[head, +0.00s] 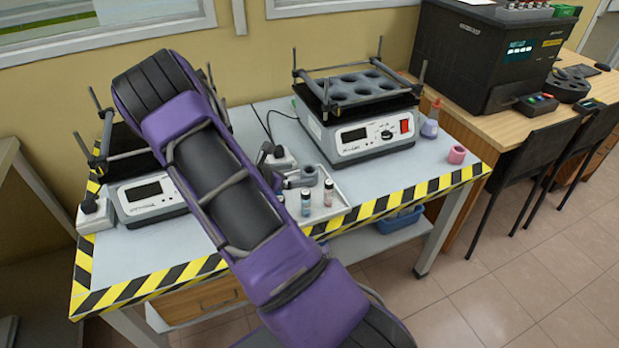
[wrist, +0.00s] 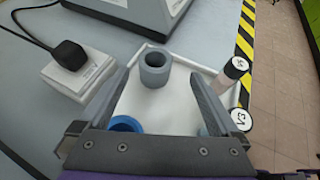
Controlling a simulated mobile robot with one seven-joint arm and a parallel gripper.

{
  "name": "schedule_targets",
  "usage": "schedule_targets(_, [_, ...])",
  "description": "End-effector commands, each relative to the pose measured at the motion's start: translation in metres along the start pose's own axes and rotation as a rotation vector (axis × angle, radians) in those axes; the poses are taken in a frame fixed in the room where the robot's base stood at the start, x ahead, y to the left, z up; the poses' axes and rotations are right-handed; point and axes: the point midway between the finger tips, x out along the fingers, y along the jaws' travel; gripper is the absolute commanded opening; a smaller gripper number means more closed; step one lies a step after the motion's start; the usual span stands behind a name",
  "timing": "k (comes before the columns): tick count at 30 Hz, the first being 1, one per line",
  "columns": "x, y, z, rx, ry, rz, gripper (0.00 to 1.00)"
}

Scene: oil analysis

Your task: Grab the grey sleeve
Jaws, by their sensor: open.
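The grey sleeve (wrist: 155,72) is a short hollow cylinder standing upright on the white tray (wrist: 172,101), near its far side in the wrist view. In the head view the sleeve (head: 309,172) is small, just right of my gripper. My gripper (wrist: 159,80) is open and empty, its fingers pointing toward the sleeve, one on each side in the wrist picture. I cannot tell whether the sleeve is between the fingertips or still beyond them. In the head view my arm hides part of the tray and gripper.
A blue ring (wrist: 125,124) lies close to the left finger. Two capped vials (wrist: 235,68) stand along the tray's right side. A white socket box (wrist: 78,77) with a black plug is left of the tray. A shaker (head: 360,125) stands behind; a pink ring (head: 457,154) lies right.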

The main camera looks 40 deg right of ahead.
Motion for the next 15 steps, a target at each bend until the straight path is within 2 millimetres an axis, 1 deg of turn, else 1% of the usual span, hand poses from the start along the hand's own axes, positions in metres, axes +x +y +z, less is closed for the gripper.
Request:
schedule_targets(5, [0.012,0.001,0.0,0.001,0.0,-0.001,0.99])
schedule_targets(12, [0.047,0.006,-0.001,0.001,0.0,-0.002,0.99])
schedule_targets(15, [0.055,0.007,-0.001,0.0,0.0,0.0,0.99])
